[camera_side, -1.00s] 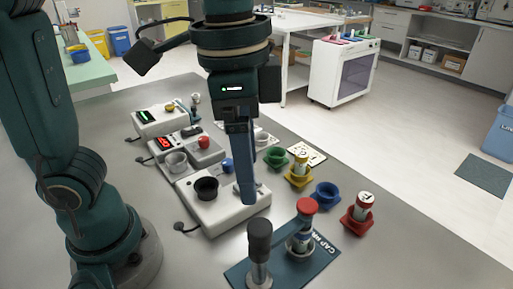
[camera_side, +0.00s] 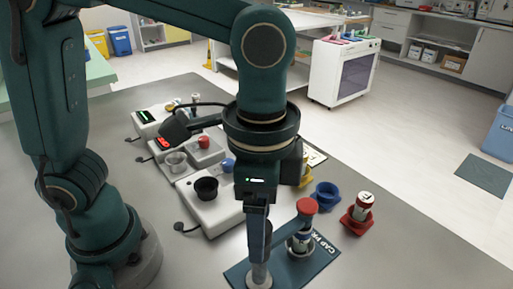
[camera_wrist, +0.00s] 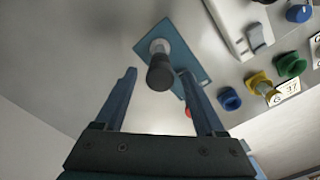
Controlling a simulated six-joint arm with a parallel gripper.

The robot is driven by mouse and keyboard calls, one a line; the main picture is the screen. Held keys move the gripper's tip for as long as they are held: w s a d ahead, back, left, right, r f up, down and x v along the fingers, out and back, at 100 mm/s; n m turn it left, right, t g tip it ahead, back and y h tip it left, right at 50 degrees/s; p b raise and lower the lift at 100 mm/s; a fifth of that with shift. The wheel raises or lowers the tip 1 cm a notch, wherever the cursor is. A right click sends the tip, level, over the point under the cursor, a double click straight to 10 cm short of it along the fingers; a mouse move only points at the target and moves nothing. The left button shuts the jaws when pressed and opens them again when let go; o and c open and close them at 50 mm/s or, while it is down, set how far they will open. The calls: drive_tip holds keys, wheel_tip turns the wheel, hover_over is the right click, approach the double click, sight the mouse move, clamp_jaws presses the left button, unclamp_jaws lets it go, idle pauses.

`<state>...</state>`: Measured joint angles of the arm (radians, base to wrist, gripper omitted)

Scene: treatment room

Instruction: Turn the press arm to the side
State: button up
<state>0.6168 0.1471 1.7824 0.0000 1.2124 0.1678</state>
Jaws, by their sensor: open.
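The cap press has a blue base plate (camera_side: 325,250) with part of its lettering showing. A metal post (camera_side: 259,276) stands at its near end, and its black top (camera_wrist: 160,75) shows in the wrist view. A red round top (camera_side: 306,206) sits above a vial (camera_side: 301,240) in a cup on the plate. My gripper (camera_side: 262,252) points down over the post. In the wrist view my gripper (camera_wrist: 157,72) is open, with a finger on each side of the black top. I cannot tell whether they touch it. The right finger partly hides the red part (camera_wrist: 188,112).
A blue cup (camera_side: 326,196) and a red holder with a vial (camera_side: 361,207) stand right of the press. A white device with a black cup (camera_side: 206,188) lies to the left, with more devices behind it. The table's near right is clear.

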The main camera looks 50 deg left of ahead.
clamp_jaws()
idle(1.4)
